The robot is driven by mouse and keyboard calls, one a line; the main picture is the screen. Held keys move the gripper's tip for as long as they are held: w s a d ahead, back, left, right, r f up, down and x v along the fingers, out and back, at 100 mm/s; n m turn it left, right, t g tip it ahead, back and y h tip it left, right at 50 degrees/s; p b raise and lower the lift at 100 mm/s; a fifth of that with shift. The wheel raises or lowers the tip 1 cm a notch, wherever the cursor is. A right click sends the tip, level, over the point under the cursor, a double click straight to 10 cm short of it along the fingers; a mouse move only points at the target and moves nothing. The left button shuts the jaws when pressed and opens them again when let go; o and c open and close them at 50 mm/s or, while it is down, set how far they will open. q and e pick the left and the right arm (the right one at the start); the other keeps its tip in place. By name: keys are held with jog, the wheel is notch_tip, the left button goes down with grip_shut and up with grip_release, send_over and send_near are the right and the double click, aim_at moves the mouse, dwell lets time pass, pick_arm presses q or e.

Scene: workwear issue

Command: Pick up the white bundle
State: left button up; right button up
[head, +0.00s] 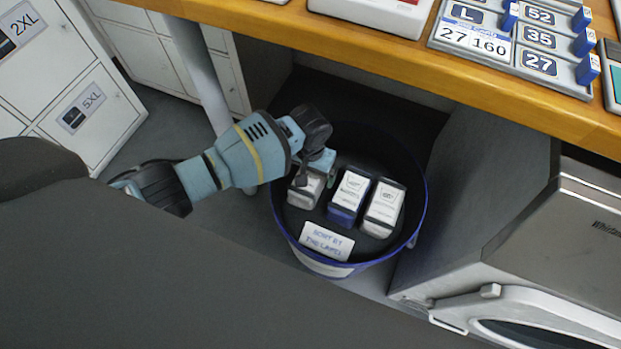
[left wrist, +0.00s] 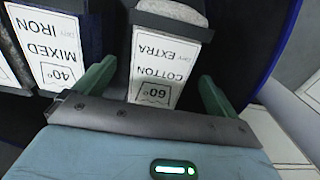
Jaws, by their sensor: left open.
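A round dark tub with a blue rim (head: 424,205) holds three labelled bundles. The left one is a pale, whitish bundle (head: 303,194), partly hidden by my left gripper (head: 316,168). The middle bundle (head: 344,214) is blue with a white label. The right bundle (head: 384,208) is also pale. In the left wrist view, my left gripper (left wrist: 157,88) is open, its green fingers on either side of a pale bundle (left wrist: 172,12) labelled "Cotton Extra 60°". I cannot tell whether they touch it. Next to it is a bundle labelled "Mixed 40°" (left wrist: 48,45). My right gripper is not in view.
A sorting sign (head: 326,241) is on the tub's near side. A wooden counter (head: 400,60) overhangs behind the tub. A grey machine with an open round door (head: 530,318) stands right. White lockers (head: 75,100) stand left.

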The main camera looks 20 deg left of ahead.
aim_at(310, 175)
pick_arm(q)
jog(key=f, duration=0.1)
jog(key=f+b, duration=0.1)
jog(key=f, duration=0.1)
jog(key=f+b, duration=0.1)
jog(key=shift+s+f, duration=0.25)
jog(key=c, duration=0.3)
jog(key=shift+d+r, duration=0.1)
jog(key=c, duration=0.9)
notch_tip(310, 175, up, 9)
jog(key=p, duration=0.4)
jog(key=shift+w, duration=0.1)
jog(key=shift+c, duration=0.2)
jog(key=shift+r, duration=0.5)
